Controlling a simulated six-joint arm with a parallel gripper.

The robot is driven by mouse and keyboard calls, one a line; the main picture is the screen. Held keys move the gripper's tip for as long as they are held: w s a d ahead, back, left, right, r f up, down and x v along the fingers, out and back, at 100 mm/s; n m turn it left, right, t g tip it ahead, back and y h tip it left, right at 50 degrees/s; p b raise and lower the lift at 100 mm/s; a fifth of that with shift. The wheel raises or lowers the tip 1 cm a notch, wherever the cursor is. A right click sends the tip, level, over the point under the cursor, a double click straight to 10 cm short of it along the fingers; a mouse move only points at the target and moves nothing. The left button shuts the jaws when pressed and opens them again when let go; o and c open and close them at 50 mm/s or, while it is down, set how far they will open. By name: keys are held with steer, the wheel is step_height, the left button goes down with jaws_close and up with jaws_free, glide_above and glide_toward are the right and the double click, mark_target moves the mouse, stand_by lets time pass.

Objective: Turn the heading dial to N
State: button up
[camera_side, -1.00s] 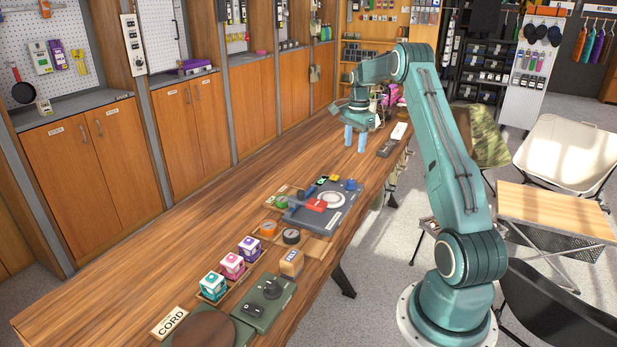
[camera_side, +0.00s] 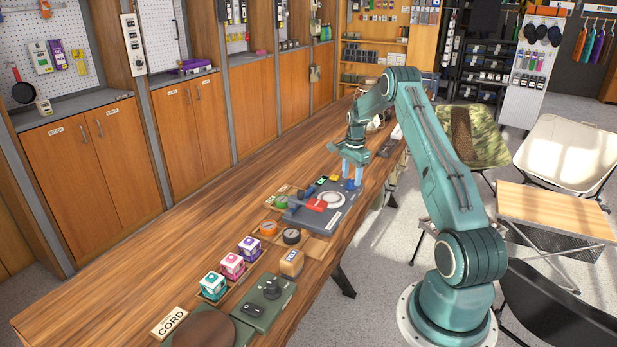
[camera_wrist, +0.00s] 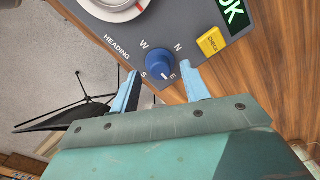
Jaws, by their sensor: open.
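The heading dial is a blue round knob (camera_wrist: 160,64) on a grey panel (camera_wrist: 185,15), ringed by the letters W, N, S and E. Its white mark sits on the rim close to the E. In the side view the dial (camera_side: 350,185) is at the panel's far right corner. My gripper (camera_wrist: 161,83) is open and empty, with one pale blue finger to each side below the dial in the wrist view. In the side view my gripper (camera_side: 353,173) hangs just above the dial, fingers pointing down; contact cannot be told.
A yellow CHECK button (camera_wrist: 211,41) and a lit green OK display (camera_wrist: 234,14) sit close to the dial. A red lever (camera_side: 315,205) and a white ring (camera_side: 332,199) are on the same panel.

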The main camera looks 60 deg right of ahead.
steer(key=shift+f, duration=0.65)
steer(key=c, duration=1)
steer(key=shift+n, duration=0.3)
